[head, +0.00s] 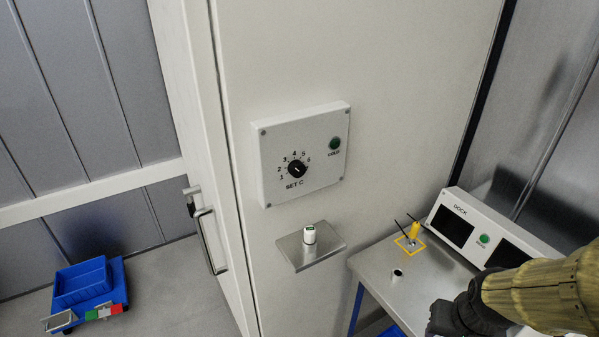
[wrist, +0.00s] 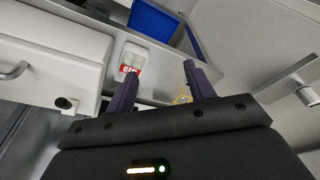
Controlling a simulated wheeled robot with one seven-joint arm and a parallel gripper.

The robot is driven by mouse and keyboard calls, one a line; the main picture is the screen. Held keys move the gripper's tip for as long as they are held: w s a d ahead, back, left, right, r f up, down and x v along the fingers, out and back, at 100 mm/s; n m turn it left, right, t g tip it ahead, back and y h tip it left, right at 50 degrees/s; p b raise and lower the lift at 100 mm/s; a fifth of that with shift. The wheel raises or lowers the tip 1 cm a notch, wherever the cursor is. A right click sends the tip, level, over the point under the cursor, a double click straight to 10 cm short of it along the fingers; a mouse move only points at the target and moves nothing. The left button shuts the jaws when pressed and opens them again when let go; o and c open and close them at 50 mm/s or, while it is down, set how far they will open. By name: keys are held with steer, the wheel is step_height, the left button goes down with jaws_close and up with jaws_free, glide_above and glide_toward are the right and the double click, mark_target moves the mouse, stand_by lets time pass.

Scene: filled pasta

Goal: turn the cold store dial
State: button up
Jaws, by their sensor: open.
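The cold store dial (head: 297,169) is a small black knob on a white control panel (head: 262,150) fixed to the pale cold store wall. Numbers 1 to 6 ring it, with "SET C" printed below. A green round light or button (head: 334,143) marked "COLD" sits to its upper right. The dial does not show in the wrist view. In the wrist view my gripper (wrist: 158,85) is open, with two dark purple fingers apart and nothing visible between them. In the head view my arm is at the lower right, well away from the dial; the fingertips are not visible there.
A steel bench (head: 375,262) with a dock unit (head: 453,212) stands at right. A door handle (head: 208,240) is left; a blue cart (head: 82,284) is on the floor.

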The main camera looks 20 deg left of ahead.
steer(key=w+a+r+n+t+y+b, duration=0.35)
steer(key=w+a+r+t+b, duration=0.2)
steer(key=w+a+t, duration=0.4)
steer(key=s+a+r+n+y+b, duration=0.2)
steer(key=s+a+r+y, duration=0.1)
steer(key=a+r+y, duration=0.6)
steer(key=a+r, duration=0.1)
steer(key=a, duration=0.3)
steer(key=shift+s+a+y, duration=0.15)
steer(key=shift+s+y, duration=0.05)
steer(key=shift+y, duration=0.15)
steer(key=shift+r+n, duration=0.15)
steer(key=shift+n, duration=0.1)
